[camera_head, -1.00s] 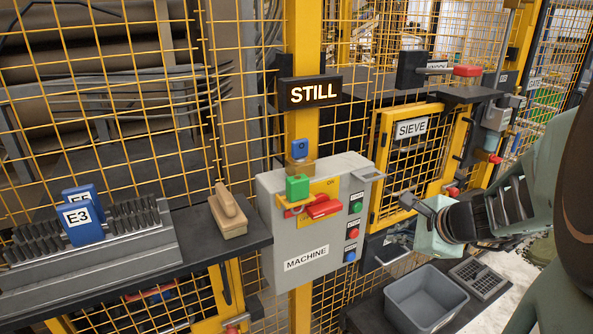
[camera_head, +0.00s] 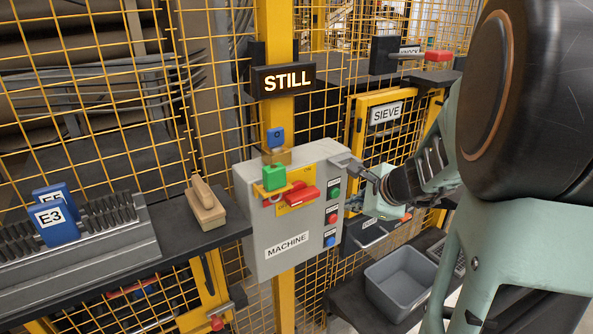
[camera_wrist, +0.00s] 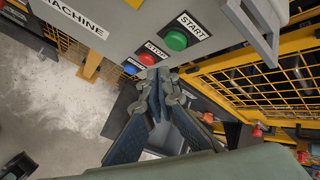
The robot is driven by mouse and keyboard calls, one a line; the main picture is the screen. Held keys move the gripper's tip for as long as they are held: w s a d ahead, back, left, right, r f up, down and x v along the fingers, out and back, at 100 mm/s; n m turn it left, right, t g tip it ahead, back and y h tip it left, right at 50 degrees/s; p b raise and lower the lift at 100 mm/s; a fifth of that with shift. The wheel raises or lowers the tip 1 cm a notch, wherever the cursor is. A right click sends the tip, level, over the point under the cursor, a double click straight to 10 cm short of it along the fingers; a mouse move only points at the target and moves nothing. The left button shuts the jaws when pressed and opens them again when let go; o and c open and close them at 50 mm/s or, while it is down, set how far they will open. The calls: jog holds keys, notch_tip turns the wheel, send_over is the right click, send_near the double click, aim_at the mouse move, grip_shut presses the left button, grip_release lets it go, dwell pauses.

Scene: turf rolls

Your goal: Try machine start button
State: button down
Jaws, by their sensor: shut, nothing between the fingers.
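The grey MACHINE box (camera_head: 285,235) is mounted on a yellow post. Its right side carries a column of buttons: the green START button (camera_wrist: 176,40), red STOP button (camera_wrist: 147,59) and blue button (camera_wrist: 130,69). A red switch handle (camera_head: 302,193) and a green block (camera_head: 274,178) are on the box's front. My gripper (camera_head: 366,175) is shut and empty, to the right of the button column. In the wrist view its closed fingertips (camera_wrist: 160,78) lie below the green button and near the red one; I see no contact with either.
A lit STILL sign (camera_head: 284,81) hangs above the box. A grey bracket (camera_wrist: 250,28) juts out beside the START button. A yellow SIEVE door (camera_head: 388,122) is behind my gripper. A grey bin (camera_head: 402,282) stands below. A wooden-handled block (camera_head: 205,207) rests on the left shelf.

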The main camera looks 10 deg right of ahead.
jog(key=shift+w+a, duration=0.2)
jog(key=shift+w, duration=0.3)
jog(key=shift+w+a, duration=0.2)
jog(key=shift+w, duration=0.25)
dwell(0.8)
jog(key=shift+w+a, duration=0.1)
jog(key=shift+w, duration=0.3)
jog(key=shift+w+a, duration=0.2)
jog(key=shift+w, duration=0.2)
dwell(0.6)
dwell(0.3)
jog(key=shift+s+d+b, duration=0.3)
jog(key=shift+s+b, duration=0.05)
jog(key=shift+s, duration=0.45)
jog(key=s, duration=0.1)
jog(key=s+d, duration=0.1)
jog(key=s, duration=0.1)
jog(key=s+b, duration=0.1)
jog(key=shift+s+d, duration=0.35)
jog(key=shift+s, duration=0.05)
